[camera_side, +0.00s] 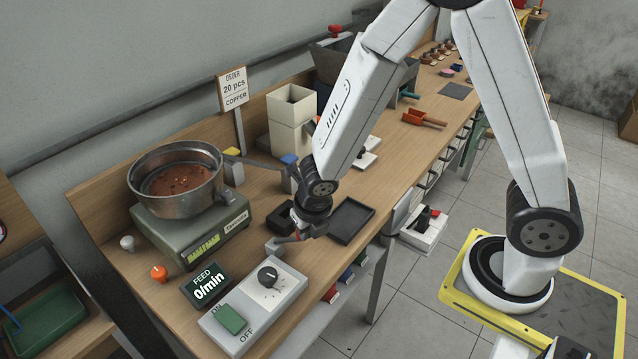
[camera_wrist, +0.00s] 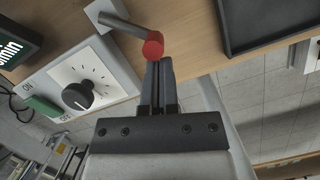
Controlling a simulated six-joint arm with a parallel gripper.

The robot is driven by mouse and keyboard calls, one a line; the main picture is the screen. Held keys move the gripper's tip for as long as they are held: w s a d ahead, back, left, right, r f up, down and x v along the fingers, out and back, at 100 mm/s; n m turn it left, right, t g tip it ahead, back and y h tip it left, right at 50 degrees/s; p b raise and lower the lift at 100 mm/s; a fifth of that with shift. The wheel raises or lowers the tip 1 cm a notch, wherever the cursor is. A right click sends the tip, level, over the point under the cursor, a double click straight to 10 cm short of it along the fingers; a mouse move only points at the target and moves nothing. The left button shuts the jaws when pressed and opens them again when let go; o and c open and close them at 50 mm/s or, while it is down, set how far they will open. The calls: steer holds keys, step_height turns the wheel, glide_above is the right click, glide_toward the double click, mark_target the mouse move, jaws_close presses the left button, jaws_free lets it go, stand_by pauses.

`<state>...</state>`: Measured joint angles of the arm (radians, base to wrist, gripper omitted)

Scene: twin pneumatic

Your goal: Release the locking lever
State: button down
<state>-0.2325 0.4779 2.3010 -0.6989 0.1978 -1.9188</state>
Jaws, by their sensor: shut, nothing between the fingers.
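The locking lever is a grey metal rod with a red knob (camera_wrist: 153,45) at its end, in the top middle of the wrist view. Its rod (camera_wrist: 122,24) runs up-left to a grey block. In the side view the grey block (camera_side: 275,246) stands on the bench behind the dial box, with the lever's end close to my gripper and partly hidden. My gripper (camera_wrist: 159,64) is shut and empty, its fingertips right at the red knob. I cannot tell whether they touch it. In the side view my gripper (camera_side: 303,232) is low over the bench.
A control box with a black dial (camera_side: 268,276) and a green switch (camera_side: 230,319) lies in front. A black tray (camera_side: 351,220) lies to the right. A metal bowl (camera_side: 176,178) on a green feeder base and a feed display (camera_side: 207,283) stand left.

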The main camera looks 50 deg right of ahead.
steer(key=shift+w+d, duration=0.6)
steer(key=shift+d, duration=0.25)
steer(key=shift+w+d, duration=0.55)
steer(key=shift+w, duration=0.2)
steer(key=shift+a, duration=0.25)
steer(key=shift+a, duration=0.6)
steer(key=shift+s, duration=0.1)
steer(key=shift+s+d, duration=0.2)
steer(key=shift+s, duration=0.7)
steer(key=shift+s+d, duration=0.15)
steer(key=shift+s, duration=0.75)
steer(key=v, duration=1)
steer(key=shift+d, duration=0.6)
